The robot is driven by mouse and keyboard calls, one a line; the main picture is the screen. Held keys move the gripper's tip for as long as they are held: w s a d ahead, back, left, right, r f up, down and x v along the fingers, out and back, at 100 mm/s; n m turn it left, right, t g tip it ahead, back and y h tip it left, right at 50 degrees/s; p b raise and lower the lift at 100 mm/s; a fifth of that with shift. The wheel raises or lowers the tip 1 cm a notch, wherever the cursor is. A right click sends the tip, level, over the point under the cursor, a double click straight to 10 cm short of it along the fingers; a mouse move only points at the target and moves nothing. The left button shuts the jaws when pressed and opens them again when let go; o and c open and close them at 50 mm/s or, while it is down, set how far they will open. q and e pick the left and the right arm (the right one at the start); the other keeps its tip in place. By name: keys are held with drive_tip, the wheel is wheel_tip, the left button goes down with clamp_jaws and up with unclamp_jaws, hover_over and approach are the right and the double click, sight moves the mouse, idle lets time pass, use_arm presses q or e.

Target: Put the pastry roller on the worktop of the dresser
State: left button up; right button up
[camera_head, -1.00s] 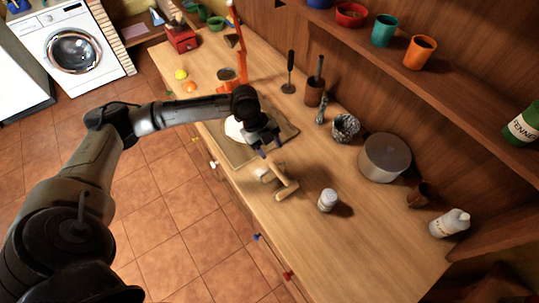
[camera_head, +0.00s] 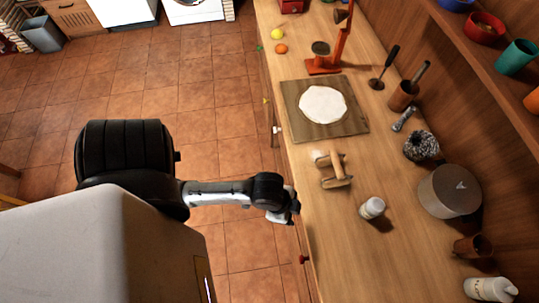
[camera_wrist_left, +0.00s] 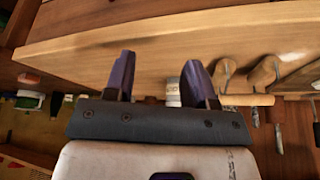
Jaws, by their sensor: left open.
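The pastry roller (camera_head: 336,180) is pale wood with a forked handle. It lies on the worktop (camera_head: 330,245) of the dresser, between the pastry board and a white jar, with nothing holding it. My left gripper (camera_head: 293,208) is beside the worktop's front edge, apart from the roller, to its lower left. In the left wrist view the open purple fingers (camera_wrist_left: 158,82) have nothing gripped between them. The roller (camera_wrist_left: 247,99) shows to the right of them, with its two wooden arms. My right gripper is not in view.
The pastry board (camera_head: 350,123) holds flat white dough (camera_head: 323,104). The white jar (camera_head: 372,208) stands near the roller. A round grey tin (camera_head: 448,191), a dark patterned pot (camera_head: 421,146) and a brown cup (camera_head: 473,246) stand towards the back. The front right worktop is clear.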

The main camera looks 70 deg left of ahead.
use_arm(q)
drive_tip(key=s+a+n, duration=0.1)
drive_tip(key=s+n+y, duration=0.1)
drive_tip(key=s+n, duration=0.1)
drive_tip(key=s+a+n+y, duration=0.1)
drive_tip(key=s, duration=0.1)
drive_tip(key=shift+s+a+r+n, duration=0.1)
drive_tip(key=shift+a+r+n, duration=0.05)
drive_tip(key=shift+a+n, duration=0.2)
wheel_tip(320, 180, up, 21)
drive_tip(key=p, duration=2)
drive_tip(key=shift+f, duration=0.2)
